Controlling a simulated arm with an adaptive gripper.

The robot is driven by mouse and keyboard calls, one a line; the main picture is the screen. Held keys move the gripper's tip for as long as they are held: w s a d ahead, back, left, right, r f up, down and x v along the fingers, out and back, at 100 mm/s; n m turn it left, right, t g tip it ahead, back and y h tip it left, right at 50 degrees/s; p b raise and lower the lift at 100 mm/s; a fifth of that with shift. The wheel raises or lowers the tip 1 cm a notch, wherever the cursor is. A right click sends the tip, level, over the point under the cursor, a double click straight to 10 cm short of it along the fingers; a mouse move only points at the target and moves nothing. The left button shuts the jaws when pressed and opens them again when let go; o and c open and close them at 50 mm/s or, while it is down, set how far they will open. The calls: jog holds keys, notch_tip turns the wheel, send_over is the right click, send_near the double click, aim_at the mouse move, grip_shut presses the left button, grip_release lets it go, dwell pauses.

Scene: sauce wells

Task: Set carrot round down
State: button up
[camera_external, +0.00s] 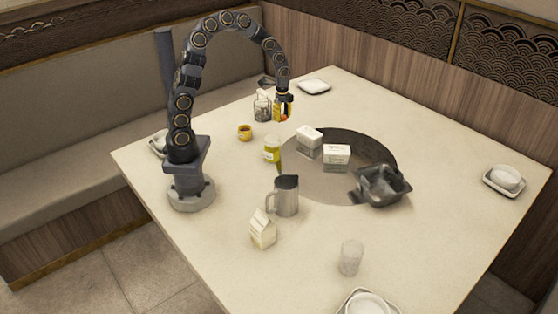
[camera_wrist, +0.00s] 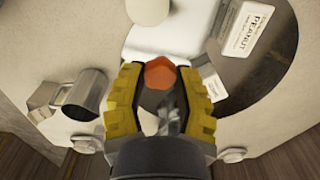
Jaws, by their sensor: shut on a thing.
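My gripper (camera_external: 284,107) hangs above the far left part of the table in the external view, pointing down. In the wrist view its two yellow-padded fingers (camera_wrist: 160,76) are shut on the carrot round, an orange piece (camera_wrist: 160,72) held between the fingertips. In the external view a small orange patch shows at the fingers, too small to make out clearly. The carrot round is held above the table, with grey and clear shapes below it that I cannot identify.
Two white boxes (camera_external: 309,138) (camera_external: 337,153) stand on the dark disc. A metal pitcher (camera_external: 286,197), milk carton (camera_external: 263,231) and dark dish (camera_external: 383,187) are nearer. The right side is mostly clear.

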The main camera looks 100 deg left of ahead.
jog(key=s+a+n, duration=0.5)
jog(key=s+a, duration=0.5)
jog(key=f, duration=0.5)
jog(key=shift+w+a+f, duration=0.1)
jog(key=shift+a+f, duration=0.05)
jog(key=shift+a, duration=0.05)
jog(key=w+a+f, duration=0.1)
jog(key=a, duration=0.1)
jog(key=w+a+f, duration=0.1)
jog(key=w+a, duration=0.1)
jog(key=a, duration=0.1)
jog(key=w+a+f, duration=0.1)
jog(key=a, duration=0.1)
jog(key=shift+w+a+f, duration=0.2)
jog(key=shift+f, duration=0.2)
send_over(279, 128)
jog(key=d, duration=0.1)
jog(key=f, duration=0.4)
jog(key=shift+s+d+f, duration=0.1)
jog(key=shift+s+f, duration=0.15)
jog(key=shift+f, duration=0.1)
jog(key=shift+w+a+f, duration=0.25)
jog(key=shift+a+f, duration=0.05)
jog(key=shift+f, duration=0.15)
jog(key=shift+w+a+f, duration=0.1)
jog(key=shift+a+f, duration=0.05)
jog(key=shift+f, duration=1.6)
